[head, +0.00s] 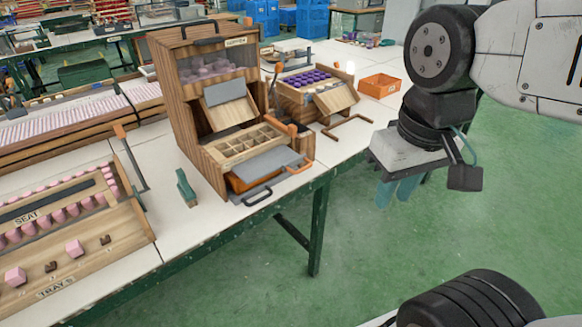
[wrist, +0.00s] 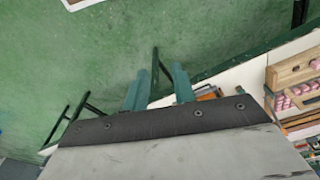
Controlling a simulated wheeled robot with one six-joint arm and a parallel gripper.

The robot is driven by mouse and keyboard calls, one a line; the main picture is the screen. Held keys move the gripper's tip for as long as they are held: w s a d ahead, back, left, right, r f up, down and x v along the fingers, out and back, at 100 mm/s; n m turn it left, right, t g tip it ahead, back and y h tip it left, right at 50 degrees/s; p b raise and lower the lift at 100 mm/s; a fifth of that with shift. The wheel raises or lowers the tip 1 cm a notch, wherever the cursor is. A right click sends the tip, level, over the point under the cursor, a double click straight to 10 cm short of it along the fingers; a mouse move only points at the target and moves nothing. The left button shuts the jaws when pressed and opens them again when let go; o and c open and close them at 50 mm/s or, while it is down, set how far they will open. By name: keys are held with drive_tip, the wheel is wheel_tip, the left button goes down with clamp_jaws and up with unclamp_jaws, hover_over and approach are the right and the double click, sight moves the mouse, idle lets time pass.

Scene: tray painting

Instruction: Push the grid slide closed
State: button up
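A wooden hopper box (head: 205,100) stands on the white table, with a compartment grid (head: 238,145) low in its front. A flat grey plate (head: 268,163) sticks out from the front below the grid, with an orange handle (head: 300,168) at its right end. I cannot tell whether this plate or the grid is the slide itself. An orange tray with a black handle (head: 257,197) shows under the plate. My gripper (head: 398,190) hangs over the green floor, right of the table and apart from the box. Its teal fingers are apart and empty in the wrist view (wrist: 158,90).
A wooden rack of purple-topped pieces (head: 307,78) and an orange bin (head: 380,85) stand behind the box. A teal clamp-like piece (head: 186,188) stands left of it. A wooden tray stand (head: 75,230) is at the front left. The floor right of the table is clear.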

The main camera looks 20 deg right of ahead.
drive_tip(key=shift+o, duration=0.7)
drive_tip(key=shift+a, duration=0.1)
drive_tip(key=n+t+h, duration=0.8)
drive_tip(key=n+h, duration=0.4)
drive_tip(key=n, duration=0.3)
approach(302, 171)
drive_tip(key=x, duration=0.3)
drive_tip(key=shift+w+d+f, duration=0.1)
drive_tip(key=shift+w+d, duration=0.15)
drive_tip(key=shift+d, duration=0.05)
drive_tip(key=x, duration=0.7)
drive_tip(key=shift+w+d, duration=0.2)
drive_tip(key=shift+w, duration=0.05)
